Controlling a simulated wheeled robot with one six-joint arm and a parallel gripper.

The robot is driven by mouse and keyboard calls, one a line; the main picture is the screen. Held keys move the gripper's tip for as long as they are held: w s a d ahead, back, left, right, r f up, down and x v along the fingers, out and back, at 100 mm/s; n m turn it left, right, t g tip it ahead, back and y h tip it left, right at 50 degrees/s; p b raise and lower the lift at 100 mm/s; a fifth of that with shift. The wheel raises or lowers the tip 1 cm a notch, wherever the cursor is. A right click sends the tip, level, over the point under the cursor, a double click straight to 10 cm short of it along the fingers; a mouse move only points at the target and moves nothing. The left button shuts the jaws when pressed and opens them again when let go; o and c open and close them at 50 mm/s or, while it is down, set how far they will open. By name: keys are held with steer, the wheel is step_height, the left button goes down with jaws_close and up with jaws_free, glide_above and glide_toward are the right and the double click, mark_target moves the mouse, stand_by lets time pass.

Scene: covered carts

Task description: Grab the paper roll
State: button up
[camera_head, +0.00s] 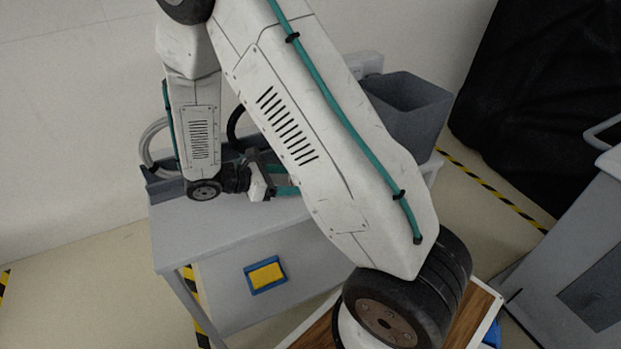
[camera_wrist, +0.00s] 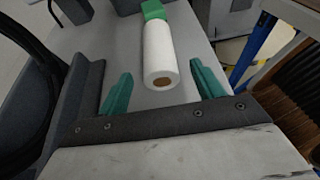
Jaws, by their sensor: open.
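The paper roll (camera_wrist: 160,52) is white with a brown core and lies on the grey cart top, its core end toward my gripper in the wrist view. My gripper (camera_wrist: 160,88) is open, its two green fingers apart, one on each side of the roll's near end. A gap shows between the roll and each finger. In the head view my gripper (camera_head: 284,180) is over the cart top (camera_head: 205,235), partly behind my arm. The roll is hidden there.
A green block (camera_wrist: 154,10) touches or stands just behind the roll's far end. A grey bin (camera_head: 408,110) stands at the cart's back right. A grey rail (camera_wrist: 78,88) runs along the left. A yellow sponge in a blue holder (camera_head: 266,274) is on the cart's front.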

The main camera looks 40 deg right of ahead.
steer(key=x, duration=0.6)
steer(key=shift+r, duration=0.15)
steer(key=c, duration=1.2)
